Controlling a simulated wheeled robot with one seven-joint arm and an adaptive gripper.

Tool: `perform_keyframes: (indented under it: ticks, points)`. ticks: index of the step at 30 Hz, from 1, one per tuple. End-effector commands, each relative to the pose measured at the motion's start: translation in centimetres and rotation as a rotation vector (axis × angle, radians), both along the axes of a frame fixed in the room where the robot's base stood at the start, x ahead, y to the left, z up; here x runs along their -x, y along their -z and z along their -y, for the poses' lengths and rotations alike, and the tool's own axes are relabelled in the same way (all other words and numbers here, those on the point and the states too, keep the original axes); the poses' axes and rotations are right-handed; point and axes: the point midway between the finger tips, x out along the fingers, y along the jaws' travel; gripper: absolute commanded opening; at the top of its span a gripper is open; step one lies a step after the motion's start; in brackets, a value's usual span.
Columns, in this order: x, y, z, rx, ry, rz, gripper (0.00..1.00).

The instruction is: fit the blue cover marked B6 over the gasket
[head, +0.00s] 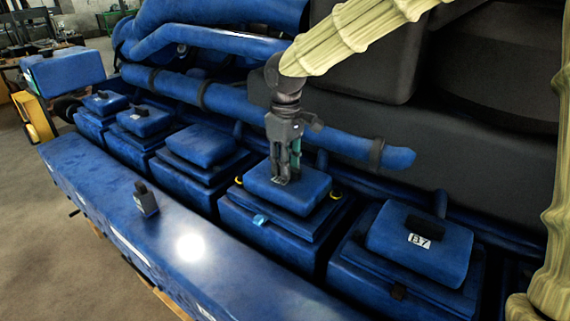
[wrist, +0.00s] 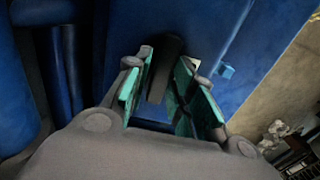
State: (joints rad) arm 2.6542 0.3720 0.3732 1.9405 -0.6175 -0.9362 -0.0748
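My gripper (head: 285,178) points straight down at a blue cover (head: 312,190) on the fourth blue box from the left. In the wrist view my gripper (wrist: 166,62) has green-lined fingers on both sides of the cover's black handle (wrist: 164,75); they look closed against it. Part of a white label shows beside the handle, but its marking cannot be read. The cover is level above the box top (head: 270,214); whether it touches all round cannot be told. No gasket can be made out beneath it. Yellow bits (head: 336,195) show at the cover's sides.
A cover marked B7 (head: 400,251) sits on the box to the right. More covered boxes (head: 203,146) stand to the left. A small black-handled block (head: 146,204) stands on the long blue ledge (head: 235,267) in front. A blue pipe (head: 345,143) runs close behind my gripper.

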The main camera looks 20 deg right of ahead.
Motion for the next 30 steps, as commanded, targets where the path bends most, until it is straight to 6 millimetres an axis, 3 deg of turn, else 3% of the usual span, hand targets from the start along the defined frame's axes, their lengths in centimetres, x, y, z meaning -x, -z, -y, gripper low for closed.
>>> perform_keyframes:
  ticks: [14, 30]
  points:
    - [0.0, -0.5, 0.0, 0.001, 0.0, -0.001, 0.41]
    - [-0.1, -9.3, 0.1, 0.001, 0.0, 0.002, 0.41]
